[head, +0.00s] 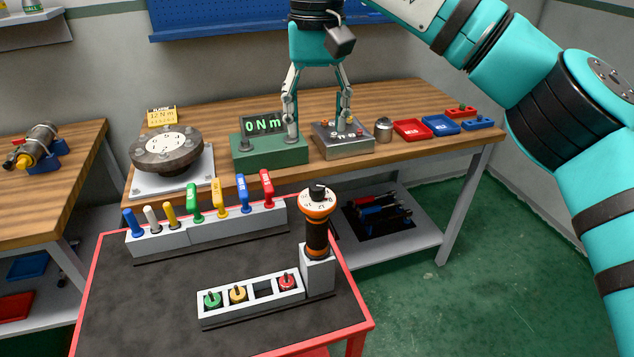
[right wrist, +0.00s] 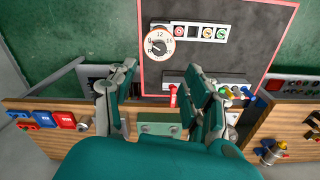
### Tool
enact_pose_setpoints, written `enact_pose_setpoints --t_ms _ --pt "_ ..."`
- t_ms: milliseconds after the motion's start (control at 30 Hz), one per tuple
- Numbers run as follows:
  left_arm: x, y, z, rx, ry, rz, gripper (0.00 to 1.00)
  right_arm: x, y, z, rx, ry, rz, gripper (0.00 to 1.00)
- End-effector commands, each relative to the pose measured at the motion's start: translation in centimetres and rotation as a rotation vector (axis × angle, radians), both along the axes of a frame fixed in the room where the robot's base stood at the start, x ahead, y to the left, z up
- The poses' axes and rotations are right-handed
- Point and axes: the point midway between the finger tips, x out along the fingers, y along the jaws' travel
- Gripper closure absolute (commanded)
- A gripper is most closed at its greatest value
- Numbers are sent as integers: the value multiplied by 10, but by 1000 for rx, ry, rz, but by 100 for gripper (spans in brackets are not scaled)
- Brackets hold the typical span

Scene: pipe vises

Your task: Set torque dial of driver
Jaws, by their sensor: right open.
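The driver (head: 317,232) stands upright in a grey holder at the front right of the black-topped cart. It has a black and orange body and a white numbered dial (head: 318,203) with a black knob on top. The dial also shows in the right wrist view (right wrist: 158,45), beyond the fingers. My right gripper (head: 318,128) is open and empty, fingers pointing down, above the back bench and behind the driver. It is apart from the driver. A yellow card (head: 162,116) on the bench reads 12 N m. My left gripper is not in view.
A green tester (head: 270,152) reading 0 N m and a grey box (head: 342,141) stand below the right gripper. A round flange (head: 166,150) is at left. Racks of coloured-handled tools (head: 205,227) and coloured bits (head: 250,298) sit on the cart (head: 150,300).

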Motion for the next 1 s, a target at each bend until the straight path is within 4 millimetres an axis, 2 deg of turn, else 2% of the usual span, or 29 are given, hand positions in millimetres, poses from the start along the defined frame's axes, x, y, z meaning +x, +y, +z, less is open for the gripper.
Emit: enact_pose_setpoints --t_ms 33,167,300,400,500,700,1000 --pt "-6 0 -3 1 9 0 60 0 -1 -14 1 4 0 49" --pt "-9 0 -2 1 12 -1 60 0 -1 -41 1 2 -1 49" --pt "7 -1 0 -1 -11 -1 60 0 -1 -71 0 3 0 49" --pt "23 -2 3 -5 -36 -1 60 0 -1 -89 1 3 -2 49" --pt "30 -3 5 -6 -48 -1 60 0 0 -104 1 1 -2 49" --pt "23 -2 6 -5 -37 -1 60 0 0 -120 2 -1 -2 49" --pt "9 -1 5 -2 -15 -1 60 0 0 -123 1 -1 -3 49"
